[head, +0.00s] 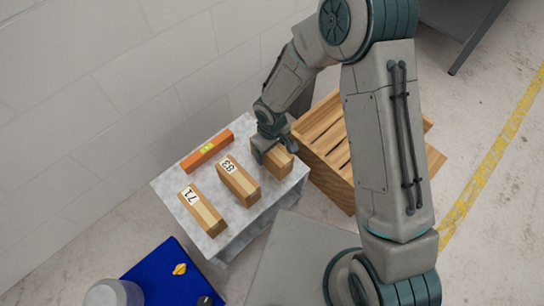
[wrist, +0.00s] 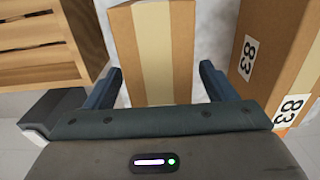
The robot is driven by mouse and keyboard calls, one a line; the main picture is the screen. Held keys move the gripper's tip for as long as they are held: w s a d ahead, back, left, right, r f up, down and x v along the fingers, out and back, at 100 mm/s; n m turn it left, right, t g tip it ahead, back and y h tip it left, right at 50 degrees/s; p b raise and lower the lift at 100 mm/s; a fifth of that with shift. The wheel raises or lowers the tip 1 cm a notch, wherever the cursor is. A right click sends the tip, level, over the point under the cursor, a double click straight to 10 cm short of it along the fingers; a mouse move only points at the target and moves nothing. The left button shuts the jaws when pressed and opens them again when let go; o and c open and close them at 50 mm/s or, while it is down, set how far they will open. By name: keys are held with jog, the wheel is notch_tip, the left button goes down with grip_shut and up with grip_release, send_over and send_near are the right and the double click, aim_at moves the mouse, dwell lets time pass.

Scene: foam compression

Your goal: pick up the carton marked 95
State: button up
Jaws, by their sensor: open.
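A brown carton (head: 279,161) with a tan tape strip stands at the right end of the grey table, partly hidden under my gripper (head: 274,147); no number shows on it. In the wrist view this carton (wrist: 153,40) lies between the two spread fingers of my gripper (wrist: 160,82), with a gap visible on each side. My gripper is open. The carton marked 83 (head: 238,183) stands to the left and also shows at the right of the wrist view (wrist: 275,45). The carton marked 71 (head: 202,209) is further left.
The stone-grey table (head: 225,240) holds the cartons and an orange spirit level (head: 207,151) behind them. A wooden crate (head: 322,165) stands close on the right. A blue mat (head: 160,275) with small items lies at the lower left. A wall is behind.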

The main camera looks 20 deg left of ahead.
jog(key=shift+f, duration=0.6)
jog(key=shift+r, duration=0.1)
jog(key=c, duration=1.3)
jog(key=shift+c, duration=0.7)
jog(key=shift+r, duration=0.15)
